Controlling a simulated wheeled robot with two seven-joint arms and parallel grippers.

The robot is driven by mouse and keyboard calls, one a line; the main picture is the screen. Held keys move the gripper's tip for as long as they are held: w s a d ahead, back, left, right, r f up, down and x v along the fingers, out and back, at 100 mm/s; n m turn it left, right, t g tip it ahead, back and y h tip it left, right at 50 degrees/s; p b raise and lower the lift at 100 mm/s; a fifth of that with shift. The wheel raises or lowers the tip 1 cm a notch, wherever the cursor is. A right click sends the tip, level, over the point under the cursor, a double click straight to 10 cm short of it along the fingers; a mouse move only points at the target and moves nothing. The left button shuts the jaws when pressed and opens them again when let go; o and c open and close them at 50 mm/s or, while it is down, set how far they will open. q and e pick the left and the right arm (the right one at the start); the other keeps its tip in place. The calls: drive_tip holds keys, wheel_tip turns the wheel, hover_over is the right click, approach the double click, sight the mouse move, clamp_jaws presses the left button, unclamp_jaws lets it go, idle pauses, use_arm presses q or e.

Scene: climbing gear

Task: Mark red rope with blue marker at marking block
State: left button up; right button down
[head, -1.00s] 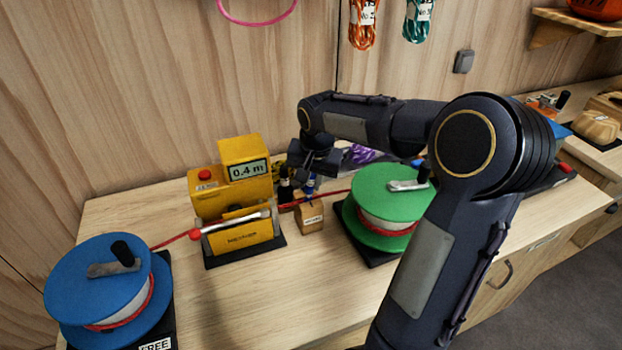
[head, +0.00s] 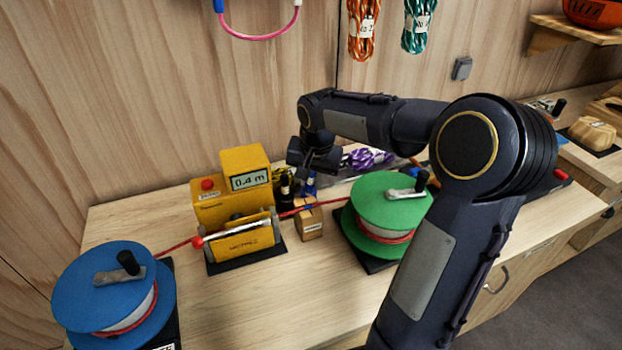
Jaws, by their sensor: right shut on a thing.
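The red rope (head: 333,203) runs from the blue reel (head: 85,280) through the yellow meter (head: 232,185), across the top of the small wooden marking block (head: 309,224), to the green reel (head: 385,193). A bluish patch shows on the rope at the block. My right gripper (head: 312,168) is shut on the blue marker (head: 310,186), which points down just above the rope and block. The gripper's fingers are dark and partly hide the marker's top. I cannot tell whether the tip touches the rope. My left gripper is not in view.
A dark marker-like item (head: 286,186) stands beside the blue marker, left of it. Purple rope (head: 370,158) lies behind the green reel. Orange (head: 363,30) and teal (head: 418,27) rope bundles hang on the wall. The bench front between the reels is clear.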

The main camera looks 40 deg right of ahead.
drive_tip(key=shift+w+p+v, duration=0.25)
drive_tip(key=shift+p+v, duration=0.55)
drive_tip(key=shift+v, duration=0.35)
drive_tip(key=shift+w+p+v, duration=0.25)
drive_tip(key=shift+p+v, duration=0.55)
drive_tip(key=shift+v, duration=0.35)
drive_tip(key=shift+d+r, duration=0.1)
drive_tip(key=shift+d, duration=0.05)
